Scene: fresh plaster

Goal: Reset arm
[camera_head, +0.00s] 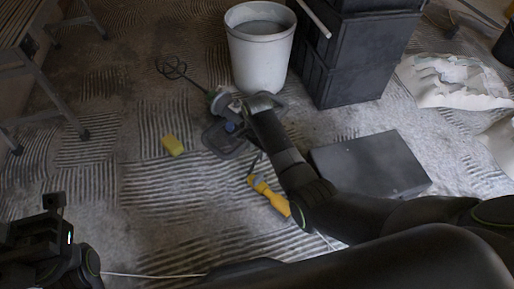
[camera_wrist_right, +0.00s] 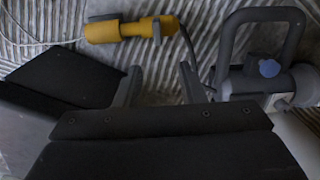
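My right arm reaches in from the right in the head view, with its gripper (camera_head: 253,161) low over the floor. In the right wrist view its two fingers (camera_wrist_right: 158,78) stand apart with nothing between them. A yellow cable connector (camera_head: 269,196) lies just past the fingers; it also shows in the wrist view (camera_wrist_right: 120,30). A mixer with a grey loop handle (camera_head: 222,141) lies beside the gripper, partly hidden by my arm in the head view; it also shows in the wrist view (camera_wrist_right: 232,88). My left gripper (camera_head: 38,243) is at the lower left, dark and cut off.
A white bucket (camera_head: 260,55) and stacked black crates (camera_head: 350,60) stand at the back. A dark grey box (camera_head: 372,165) lies right of my arm. A torn white bag (camera_head: 450,80) is at right, a metal trestle (camera_head: 48,88) at left.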

